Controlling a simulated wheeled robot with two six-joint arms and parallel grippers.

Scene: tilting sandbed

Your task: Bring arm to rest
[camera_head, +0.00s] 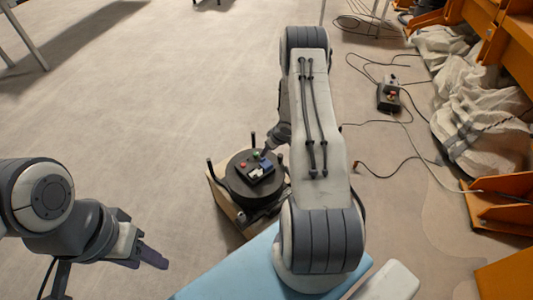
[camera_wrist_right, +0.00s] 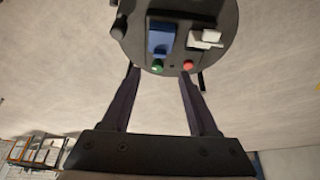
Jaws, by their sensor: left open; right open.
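My right arm crosses the middle of the head view and reaches down to a round black platform (camera_head: 240,188). A small dark control box (camera_head: 250,178) on it has a blue part, a white part, a green button and a red button. In the right wrist view, my right gripper (camera_wrist_right: 159,73) is open, with its two fingers apart and nothing between them. The tips point at the edge of the box (camera_wrist_right: 172,66), near its green and red buttons; contact cannot be told. My left gripper (camera_head: 150,256) is open and empty over the floor at the lower left.
The platform rests on a wooden box (camera_head: 228,213) beside a light blue surface (camera_head: 225,275). A second small control box (camera_head: 389,97) and loose cables lie on the floor at right. Orange racks (camera_head: 503,203) and pale sacks (camera_head: 480,120) line the right edge.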

